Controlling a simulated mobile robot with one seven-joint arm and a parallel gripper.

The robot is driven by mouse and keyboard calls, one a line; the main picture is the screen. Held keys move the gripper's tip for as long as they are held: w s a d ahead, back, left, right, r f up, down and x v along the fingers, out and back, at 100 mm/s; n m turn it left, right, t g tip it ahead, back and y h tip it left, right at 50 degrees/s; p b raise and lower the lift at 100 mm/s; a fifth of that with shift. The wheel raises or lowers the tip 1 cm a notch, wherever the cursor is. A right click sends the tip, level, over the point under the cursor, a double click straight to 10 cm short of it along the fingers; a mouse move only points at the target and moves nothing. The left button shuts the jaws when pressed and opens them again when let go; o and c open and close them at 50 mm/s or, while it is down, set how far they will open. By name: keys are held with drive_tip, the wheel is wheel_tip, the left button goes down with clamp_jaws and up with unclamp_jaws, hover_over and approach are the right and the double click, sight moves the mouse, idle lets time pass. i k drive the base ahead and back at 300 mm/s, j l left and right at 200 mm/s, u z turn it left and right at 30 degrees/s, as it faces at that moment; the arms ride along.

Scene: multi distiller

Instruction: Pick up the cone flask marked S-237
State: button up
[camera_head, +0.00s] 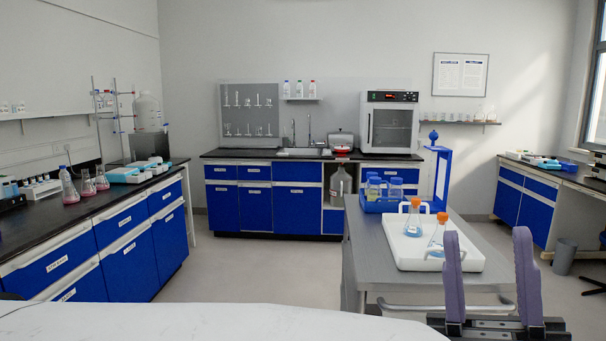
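Two cone flasks with orange tops and blue liquid stand in a white tray (408,256) on the grey cart: one flask (413,222) at the back left of the tray, one flask (437,240) at its right. Several cone flasks with pink liquid stand on the left bench, among them a blue-topped flask (69,190). I cannot read S-237 on any flask. My gripper (486,240) is in the right foreground, its two purple fingers spread wide and empty. It appears in front of the cart, and the left finger covers part of the tray's right side.
A blue rack (375,205) with bottles and a blue frame stand (444,175) are behind the tray on the cart (375,262). A cart handle rail (440,309) runs along the front. A white surface (200,322) fills the lower left. The middle floor is clear.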

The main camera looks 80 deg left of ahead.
sight(70, 196)
drive_tip(key=u, duration=2.75)
drive_tip(key=i+u, duration=0.35)
drive_tip(key=i, duration=0.65)
drive_tip(key=i+j, duration=0.1)
drive_tip(key=i, duration=5.05)
drive_tip(key=i+z, duration=0.15)
drive_tip(key=z, duration=0.2)
drive_tip(key=i+z, duration=0.15)
drive_tip(key=z, duration=0.15)
drive_tip(key=i+j+z, duration=0.1)
drive_tip(key=z, duration=0.25)
